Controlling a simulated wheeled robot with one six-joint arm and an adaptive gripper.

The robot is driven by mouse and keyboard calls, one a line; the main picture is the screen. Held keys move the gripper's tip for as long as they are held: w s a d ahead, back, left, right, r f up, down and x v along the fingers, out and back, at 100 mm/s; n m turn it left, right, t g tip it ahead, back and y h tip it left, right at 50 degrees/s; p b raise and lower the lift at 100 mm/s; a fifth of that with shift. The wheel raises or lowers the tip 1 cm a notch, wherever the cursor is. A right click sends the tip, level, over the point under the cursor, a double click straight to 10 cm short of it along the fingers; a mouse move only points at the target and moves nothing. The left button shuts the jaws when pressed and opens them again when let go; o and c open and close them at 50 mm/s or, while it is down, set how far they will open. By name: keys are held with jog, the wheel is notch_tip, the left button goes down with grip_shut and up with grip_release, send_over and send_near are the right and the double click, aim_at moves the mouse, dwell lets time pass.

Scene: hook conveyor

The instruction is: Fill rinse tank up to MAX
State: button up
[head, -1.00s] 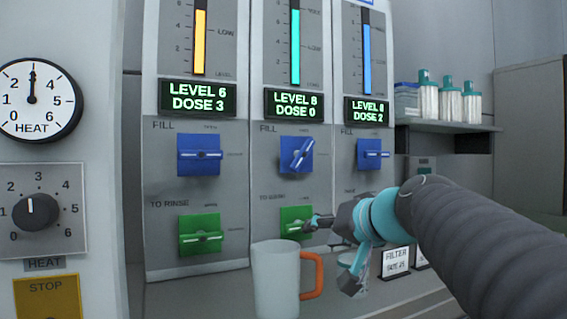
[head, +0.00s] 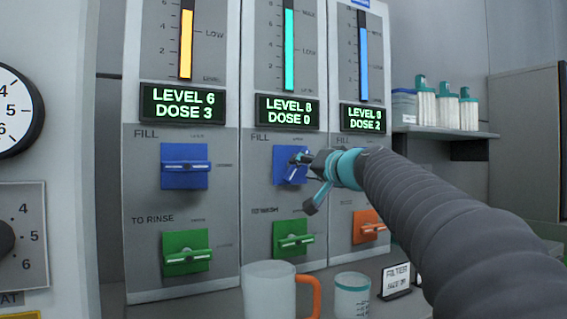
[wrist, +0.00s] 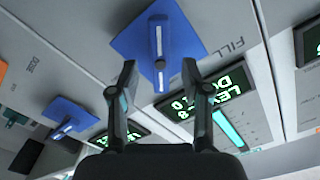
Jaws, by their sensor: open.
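The panel has three columns. The left one has a yellow gauge (head: 186,45), a LEVEL 6 DOSE 3 display (head: 183,104), a blue FILL valve (head: 185,182) with a level handle, and a green TO RINSE valve (head: 187,264). The middle one has a teal gauge (head: 289,50) reaching near its top mark, a LEVEL 8 DOSE 0 display (head: 287,111), and a blue FILL valve (head: 281,172) with a slanted handle. My gripper (head: 304,180) is open at this middle FILL valve and partly covers it. In the wrist view the valve's handle (wrist: 158,45) lies just beyond the parted fingertips.
A green valve (head: 293,240) is below the middle FILL valve. The right column has a blue gauge (head: 364,50) and an orange valve (head: 369,227). A mug (head: 268,292), a cup (head: 352,297) and a FILTER sign (head: 396,279) stand in front of the panel.

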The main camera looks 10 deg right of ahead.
aim_at(296, 174)
jog(key=shift+p+x, duration=0.45)
jog(key=shift+x, duration=1.85)
grip_shut()
